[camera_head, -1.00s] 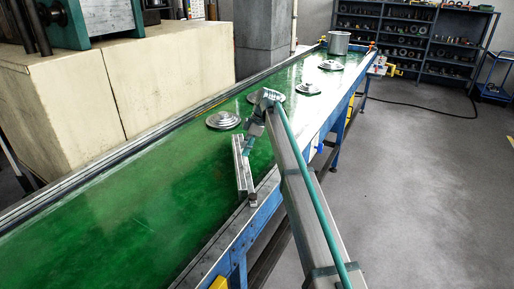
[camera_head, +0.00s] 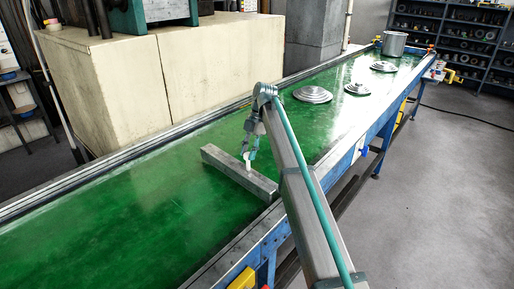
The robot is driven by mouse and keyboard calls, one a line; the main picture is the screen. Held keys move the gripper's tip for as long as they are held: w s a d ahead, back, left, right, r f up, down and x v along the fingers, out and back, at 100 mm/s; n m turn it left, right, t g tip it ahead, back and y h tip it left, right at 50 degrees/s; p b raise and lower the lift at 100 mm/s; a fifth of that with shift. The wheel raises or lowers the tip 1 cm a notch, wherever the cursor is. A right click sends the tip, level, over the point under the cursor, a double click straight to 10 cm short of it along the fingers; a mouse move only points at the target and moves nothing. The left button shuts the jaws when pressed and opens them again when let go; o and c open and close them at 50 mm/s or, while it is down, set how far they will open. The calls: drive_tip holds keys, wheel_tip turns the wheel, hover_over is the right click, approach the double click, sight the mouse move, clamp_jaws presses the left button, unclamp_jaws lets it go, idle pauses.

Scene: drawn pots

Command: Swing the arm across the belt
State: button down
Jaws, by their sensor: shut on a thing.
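The task's arm is a grey metal bar (camera_head: 225,163) lying low over the green belt (camera_head: 130,210). It reaches slantwise from the belt's right edge toward the middle, its free end to the upper left. A small pale handle (camera_head: 247,166) stands up from the bar. My gripper (camera_head: 247,157) is above the bar, with its fingers shut on this handle. The fingertips are small, so the exact contact is hard to see.
Stepped metal lids (camera_head: 312,95), (camera_head: 357,88) and (camera_head: 384,66) lie on the belt beyond my gripper. A metal pot (camera_head: 394,43) stands at the far end. A cream block (camera_head: 190,80) borders the left side. The belt at the near left is clear.

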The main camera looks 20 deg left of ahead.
drive_tip(key=shift+s+a+n, duration=0.2)
drive_tip(key=shift+s+n, duration=0.3)
drive_tip(key=shift+s, duration=0.25)
drive_tip(key=c, duration=0.8)
unclamp_jaws()
drive_tip(key=shift+s+a, duration=0.1)
drive_tip(key=shift+s, duration=0.05)
drive_tip(key=shift+w, duration=0.2)
